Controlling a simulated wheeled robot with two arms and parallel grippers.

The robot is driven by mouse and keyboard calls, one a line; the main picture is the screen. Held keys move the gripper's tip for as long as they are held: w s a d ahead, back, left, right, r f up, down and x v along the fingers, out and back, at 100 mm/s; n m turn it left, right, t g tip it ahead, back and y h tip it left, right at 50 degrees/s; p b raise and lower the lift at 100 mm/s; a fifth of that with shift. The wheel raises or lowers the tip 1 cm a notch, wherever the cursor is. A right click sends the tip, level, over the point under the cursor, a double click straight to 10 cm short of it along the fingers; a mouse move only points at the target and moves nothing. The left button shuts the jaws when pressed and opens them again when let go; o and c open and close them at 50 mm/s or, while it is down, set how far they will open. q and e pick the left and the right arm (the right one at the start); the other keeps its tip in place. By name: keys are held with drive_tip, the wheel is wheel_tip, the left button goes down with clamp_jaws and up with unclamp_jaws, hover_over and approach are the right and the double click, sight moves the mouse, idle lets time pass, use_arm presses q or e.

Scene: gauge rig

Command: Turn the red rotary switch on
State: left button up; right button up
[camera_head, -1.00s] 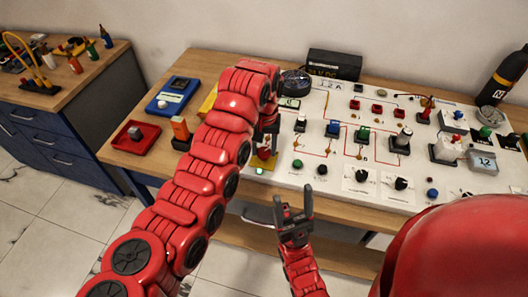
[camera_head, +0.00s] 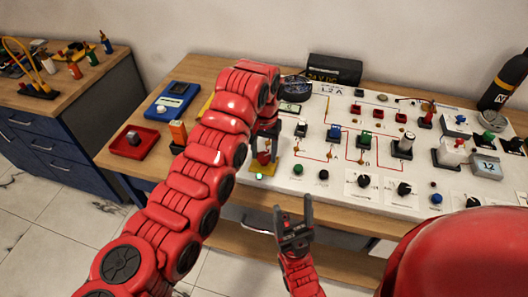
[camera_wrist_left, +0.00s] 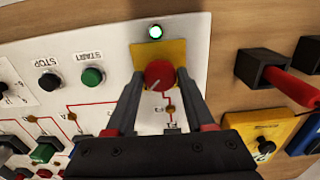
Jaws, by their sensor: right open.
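The red rotary switch (camera_wrist_left: 160,74) is a round red knob with a pale pointer line slanting across it, on a yellow plate (camera_wrist_left: 144,50) of the white panel. In the left wrist view, the fingers of my left gripper (camera_wrist_left: 160,80) stand on either side of the knob, very close to it. Whether they press on it is unclear. In the head view my left wrist partly hides the switch. My right gripper (camera_head: 293,213) is open and empty before the table's front edge.
The white panel (camera_head: 305,160) carries several other switches, including black STOP (camera_wrist_left: 49,82) and green START (camera_wrist_left: 92,77) buttons near the red switch. A red tray (camera_head: 134,140) and a blue meter (camera_head: 172,98) lie to the left on the wooden table.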

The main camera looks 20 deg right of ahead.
use_arm(q)
drive_tip(key=o, duration=0.4)
wheel_tip(320, 180, up, 12)
wheel_tip(320, 180, up, 5)
drive_tip(key=p, duration=0.3)
hover_over(264, 156)
drive_tip(key=shift+r+p, duration=0.2)
drive_tip(key=shift+p, duration=0.25)
